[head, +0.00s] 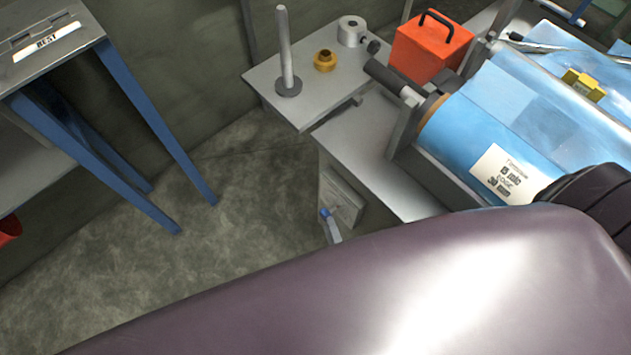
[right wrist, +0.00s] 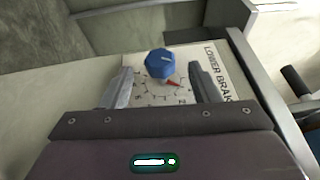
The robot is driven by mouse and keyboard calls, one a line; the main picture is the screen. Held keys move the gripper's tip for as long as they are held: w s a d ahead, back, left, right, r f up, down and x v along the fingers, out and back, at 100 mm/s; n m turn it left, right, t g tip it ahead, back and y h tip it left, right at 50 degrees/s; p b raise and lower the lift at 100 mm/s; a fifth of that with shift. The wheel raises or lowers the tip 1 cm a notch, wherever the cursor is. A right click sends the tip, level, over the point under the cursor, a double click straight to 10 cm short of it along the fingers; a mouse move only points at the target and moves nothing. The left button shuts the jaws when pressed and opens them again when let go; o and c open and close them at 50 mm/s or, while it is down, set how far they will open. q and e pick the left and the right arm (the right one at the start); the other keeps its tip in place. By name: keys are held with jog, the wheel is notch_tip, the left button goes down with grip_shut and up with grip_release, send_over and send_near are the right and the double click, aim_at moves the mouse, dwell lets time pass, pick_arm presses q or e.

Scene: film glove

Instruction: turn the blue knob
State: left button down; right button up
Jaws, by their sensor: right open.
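The blue knob (right wrist: 160,63) is on a white dial plate with numbers and a red pointer (right wrist: 171,83), labelled "LOWER BRAK…" in the right wrist view. In the head view the small blue knob (head: 325,212) shows on the side of the grey machine cabinet. My right gripper (right wrist: 161,68) is open, with one finger to the left of the knob and one to the right. A gap shows on both sides; I see no contact. In the head view only a grey finger (head: 334,232) shows past my large purple arm, which hides the rest. My left gripper is not in view.
A grey machine top (head: 375,150) carries a blue film roll (head: 520,110). An orange box (head: 430,48) and a shelf with an upright post (head: 286,55) stand behind. A blue-legged table (head: 150,110) is at the left. Concrete floor between is clear.

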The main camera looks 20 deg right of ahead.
aim_at(323, 209)
jog(key=w, duration=0.6)
jog(key=shift+w+d+r, duration=0.15)
jog(key=shift+w+r, duration=0.1)
jog(key=shift+w, duration=0.05)
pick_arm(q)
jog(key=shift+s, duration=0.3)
